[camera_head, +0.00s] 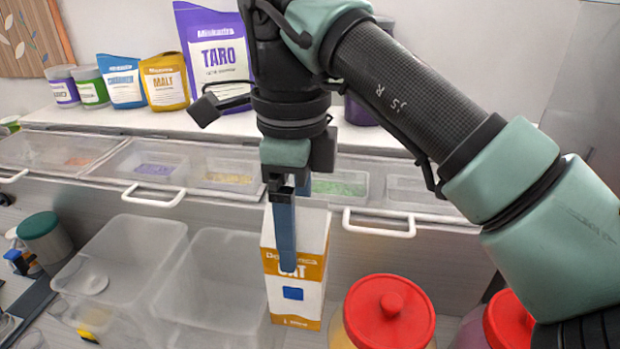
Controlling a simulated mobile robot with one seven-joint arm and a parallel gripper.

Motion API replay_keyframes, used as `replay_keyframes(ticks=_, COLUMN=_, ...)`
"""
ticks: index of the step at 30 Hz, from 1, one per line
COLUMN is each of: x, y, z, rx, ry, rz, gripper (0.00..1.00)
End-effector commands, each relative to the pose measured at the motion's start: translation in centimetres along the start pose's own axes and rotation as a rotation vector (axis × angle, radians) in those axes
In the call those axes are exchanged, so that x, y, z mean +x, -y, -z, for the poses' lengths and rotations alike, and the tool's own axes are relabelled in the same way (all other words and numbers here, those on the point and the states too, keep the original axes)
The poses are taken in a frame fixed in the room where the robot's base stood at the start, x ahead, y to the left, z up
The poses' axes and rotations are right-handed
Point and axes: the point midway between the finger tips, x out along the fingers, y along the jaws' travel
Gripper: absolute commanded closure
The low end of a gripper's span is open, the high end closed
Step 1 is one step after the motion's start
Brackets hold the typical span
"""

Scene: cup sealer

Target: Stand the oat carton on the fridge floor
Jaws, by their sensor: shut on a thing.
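The oat carton (312,262) is white and orange with "OAT" on its front. It is upright or nearly so, in the lower middle of the head view. My gripper (290,255) points down from above and is shut on the carton. One long blue finger lies across the carton's front face; the other finger is mostly hidden by the carton. I cannot tell whether the carton's base touches a surface. I cannot make out the fridge floor for certain in this view.
Behind is a counter with white-handled (378,231) lidded compartments. Pouches, including taro (217,60), stand on the shelf.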

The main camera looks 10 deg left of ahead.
Motion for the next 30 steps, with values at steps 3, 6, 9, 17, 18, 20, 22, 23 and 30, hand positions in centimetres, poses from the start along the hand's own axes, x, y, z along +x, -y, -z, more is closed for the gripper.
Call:
replay_keyframes(ticks=3, x=2.2, y=-0.1, z=-0.1, rx=-0.002, ry=0.005, rz=-0.002, gripper=1.00)
replay_keyframes(ticks=6, x=4.1, y=-0.1, z=-0.1, rx=-0.001, ry=0.005, rz=-0.001, gripper=1.00)
replay_keyframes(ticks=9, x=6.0, y=-0.1, z=-0.1, rx=-0.002, ry=0.005, rz=-0.001, gripper=1.00)
replay_keyframes(ticks=17, x=11.1, y=-0.1, z=0.0, rx=-0.001, ry=0.003, rz=-0.003, gripper=1.00)
replay_keyframes(ticks=18, x=11.9, y=-0.1, z=0.0, rx=0.000, ry=0.003, rz=-0.001, gripper=1.00)
replay_keyframes(ticks=20, x=13.1, y=-0.1, z=0.0, rx=0.002, ry=0.002, rz=-0.001, gripper=1.00)
replay_keyframes(ticks=22, x=14.2, y=-0.1, z=0.0, rx=0.000, ry=0.002, rz=0.000, gripper=1.00)
replay_keyframes(ticks=23, x=14.6, y=0.0, z=-0.1, rx=0.000, ry=0.003, rz=0.000, gripper=1.00)
replay_keyframes(ticks=30, x=16.3, y=0.0, z=0.0, rx=-0.001, ry=0.001, rz=0.003, gripper=1.00)
